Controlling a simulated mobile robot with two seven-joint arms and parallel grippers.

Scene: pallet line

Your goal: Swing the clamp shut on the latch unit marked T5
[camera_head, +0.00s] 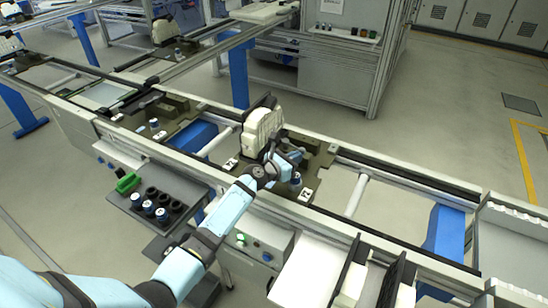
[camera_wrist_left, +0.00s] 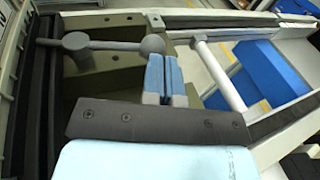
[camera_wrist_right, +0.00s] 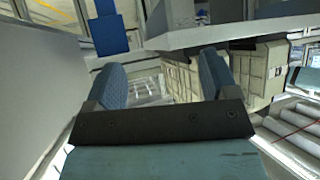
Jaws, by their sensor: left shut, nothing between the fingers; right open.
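My left gripper (camera_head: 288,162) reaches over the pallet (camera_head: 322,160) on the line, next to a cream-coloured part (camera_head: 263,128). In the left wrist view its fingers (camera_wrist_left: 166,78) are together and empty. They are beside the ball end (camera_wrist_left: 151,45) of a grey clamp lever (camera_wrist_left: 112,45); I cannot tell whether they touch it. The lever lies across an olive block (camera_wrist_left: 105,72). White labels (camera_head: 307,194) show on the pallet, but I cannot read T5 for certain. My right gripper (camera_wrist_right: 162,75) is open, with nothing between its fingers.
A side shelf (camera_head: 130,200) holds a green block (camera_head: 127,183) and several dark cups. Another pallet (camera_head: 165,118) stands farther left on the line. White-grey bins (camera_wrist_right: 180,75) show beyond my right gripper. The line right of the pallet has a white roller (camera_head: 356,194).

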